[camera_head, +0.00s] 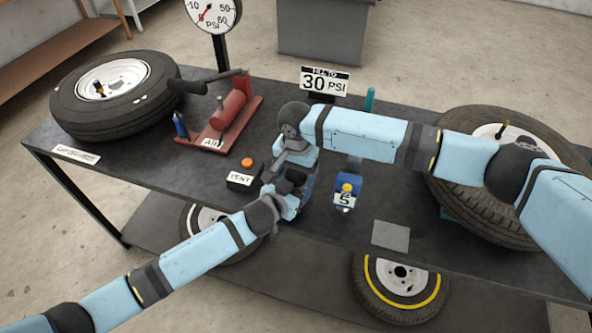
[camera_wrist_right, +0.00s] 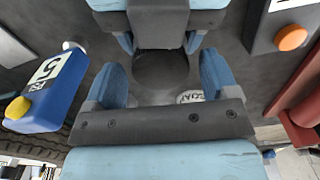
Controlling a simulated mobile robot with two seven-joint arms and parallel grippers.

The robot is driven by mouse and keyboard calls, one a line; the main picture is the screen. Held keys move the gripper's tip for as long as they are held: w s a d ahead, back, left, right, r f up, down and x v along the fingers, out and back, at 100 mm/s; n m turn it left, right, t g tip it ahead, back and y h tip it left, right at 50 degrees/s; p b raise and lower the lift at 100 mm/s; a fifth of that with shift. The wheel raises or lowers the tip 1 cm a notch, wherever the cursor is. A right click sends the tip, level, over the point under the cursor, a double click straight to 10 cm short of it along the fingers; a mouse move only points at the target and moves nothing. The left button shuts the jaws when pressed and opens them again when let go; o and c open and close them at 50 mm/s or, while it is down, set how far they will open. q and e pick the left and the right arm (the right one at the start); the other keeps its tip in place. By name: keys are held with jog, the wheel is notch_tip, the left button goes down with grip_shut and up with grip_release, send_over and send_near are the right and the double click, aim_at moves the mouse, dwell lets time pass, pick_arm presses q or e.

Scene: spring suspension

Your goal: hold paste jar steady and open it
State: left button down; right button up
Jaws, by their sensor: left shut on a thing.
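The paste jar is mostly hidden in the head view behind my two grippers. In the right wrist view its dark round top (camera_wrist_right: 165,78) shows between my right fingers, with part of a white lettered patch (camera_wrist_right: 190,97) at its lower right edge. My left gripper (camera_head: 288,190) comes in from the lower left and is shut on the jar; it also shows at the top of the right wrist view (camera_wrist_right: 162,42). My right gripper (camera_wrist_right: 165,85) points down over the jar, its two blue fingers apart on either side of the top. I cannot tell whether they touch it.
A black box with an orange button (camera_head: 246,165) stands just left of the grippers. A blue block with a yellow knob (camera_head: 347,192) is just right. A grey plate (camera_head: 391,236) lies near the front edge. Tyres (camera_head: 110,100) and (camera_head: 515,150) fill both ends of the table.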

jog(key=shift+r, duration=2.4)
jog(key=shift+c, duration=0.4)
notch_tip(320, 180, up, 3)
jog(key=m, duration=0.3)
jog(key=shift+f, duration=3.9)
jog(key=c, duration=0.9)
jog(key=shift+n, duration=1.6)
jog(key=shift+c, duration=0.2)
